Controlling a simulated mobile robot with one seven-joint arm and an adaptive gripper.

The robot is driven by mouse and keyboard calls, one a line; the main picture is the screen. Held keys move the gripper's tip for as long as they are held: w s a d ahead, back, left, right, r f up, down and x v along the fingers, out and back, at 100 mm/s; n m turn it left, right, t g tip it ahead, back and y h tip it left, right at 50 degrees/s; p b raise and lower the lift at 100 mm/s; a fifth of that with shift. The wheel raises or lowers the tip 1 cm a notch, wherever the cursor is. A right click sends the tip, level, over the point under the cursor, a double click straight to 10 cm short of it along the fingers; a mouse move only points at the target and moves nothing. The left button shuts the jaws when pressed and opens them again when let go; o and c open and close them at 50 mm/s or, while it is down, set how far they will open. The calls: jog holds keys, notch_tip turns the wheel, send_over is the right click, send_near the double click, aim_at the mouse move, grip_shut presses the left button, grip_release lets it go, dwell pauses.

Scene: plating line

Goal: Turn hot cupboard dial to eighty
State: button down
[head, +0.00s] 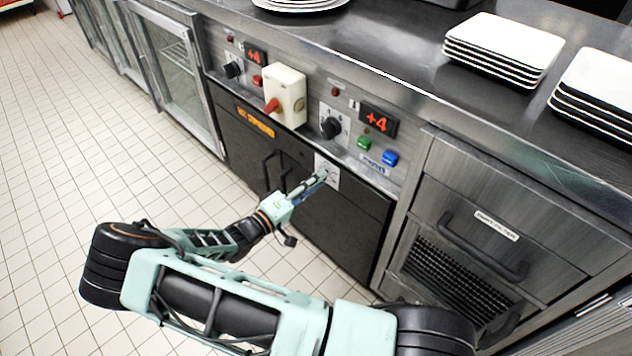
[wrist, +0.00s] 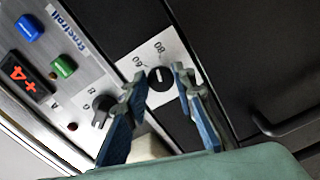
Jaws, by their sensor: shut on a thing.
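The hot cupboard dial (wrist: 160,80) is a small black knob with a pale mark. It sits on a white plate (wrist: 181,58) printed with 60 and 80, on a dark cupboard front. The plate also shows in the head view (head: 332,183), where my gripper (head: 321,176) covers the dial. In the wrist view the fingertips of my gripper (wrist: 160,75) are on both sides of the dial, shut on it. The pale mark is too small to read its setting surely. The rest of the scale is hidden or unclear.
Above are a black knob (head: 331,128), a red +4 display (head: 378,120), green (head: 364,143) and blue (head: 390,158) buttons, and a protruding cream switch box (head: 287,95) with a red handle. Cupboard handles (head: 268,172) are at left, a drawer handle (head: 483,250) at right.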

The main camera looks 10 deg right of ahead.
jog(key=shift+a+m, duration=0.15)
jog(key=shift+m, duration=0.95)
jog(key=shift+w, duration=0.1)
jog(key=c, duration=1.7)
grip_release()
jog(key=shift+o, duration=0.2)
jog(key=v, duration=1.2)
